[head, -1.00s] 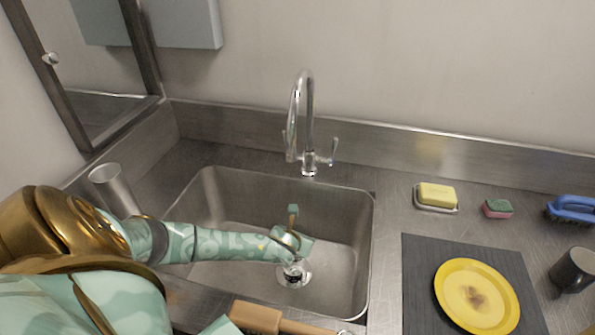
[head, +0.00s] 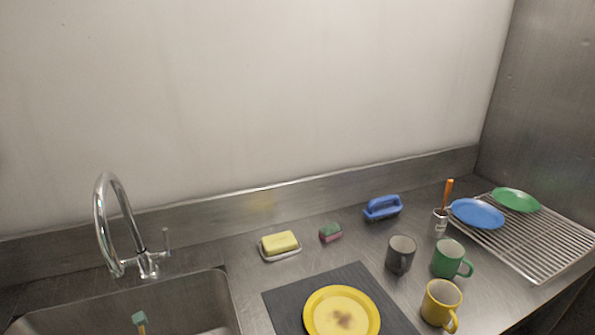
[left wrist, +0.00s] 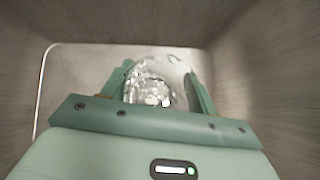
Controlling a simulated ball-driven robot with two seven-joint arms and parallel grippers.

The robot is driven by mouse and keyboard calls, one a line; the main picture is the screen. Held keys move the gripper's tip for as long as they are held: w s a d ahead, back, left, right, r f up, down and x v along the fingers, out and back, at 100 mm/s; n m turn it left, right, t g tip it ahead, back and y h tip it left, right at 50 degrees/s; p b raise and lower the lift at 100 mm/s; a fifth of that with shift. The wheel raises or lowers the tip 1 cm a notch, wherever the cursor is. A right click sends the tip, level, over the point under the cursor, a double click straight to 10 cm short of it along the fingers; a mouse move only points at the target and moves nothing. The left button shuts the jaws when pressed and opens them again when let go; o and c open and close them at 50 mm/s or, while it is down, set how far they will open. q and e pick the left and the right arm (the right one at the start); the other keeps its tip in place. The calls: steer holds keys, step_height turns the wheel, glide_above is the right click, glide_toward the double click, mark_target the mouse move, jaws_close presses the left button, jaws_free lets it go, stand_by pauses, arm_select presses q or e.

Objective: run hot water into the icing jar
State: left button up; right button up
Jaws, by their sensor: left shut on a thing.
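The chrome tap (head: 104,215) stands behind the sink (head: 190,308) at the left of the head view. Its spout curves over, a lever (head: 166,240) stands at its right, and no water stream shows. Only a small teal tip of my left gripper (head: 139,319) shows, low in the sink. In the left wrist view, my left gripper (left wrist: 157,92) is shut on a clear glass jar (left wrist: 157,85), with a finger at each side of it. The jar is low between the sink walls. I cannot tell what is inside it. My right gripper is not in view.
On the counter are yellow soap (head: 281,242), a sponge (head: 331,232), a blue brush (head: 382,207), a yellow plate (head: 340,305) on a dark mat (head: 290,297), and grey (head: 400,254), green (head: 448,258) and yellow (head: 440,300) mugs. A wire rack (head: 540,240) with plates is at right.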

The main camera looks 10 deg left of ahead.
arm_select(q)
steer(key=d+r+m+h, duration=0.1)
steer(key=d+r+m, duration=0.1)
steer(key=d+r, duration=0.3)
steer(key=d+r+m+h, duration=0.1)
steer(key=d+r, duration=0.5)
steer(key=r, duration=0.6)
steer(key=s+d+r+m+t+h, duration=0.1)
steer(key=d+r+m+h, duration=0.1)
steer(key=d+r, duration=0.3)
step_height(320, 180, up, 4)
steer(key=shift+d+r+m, duration=0.2)
steer(key=shift+r+m, duration=0.05)
steer(key=shift+m, duration=0.05)
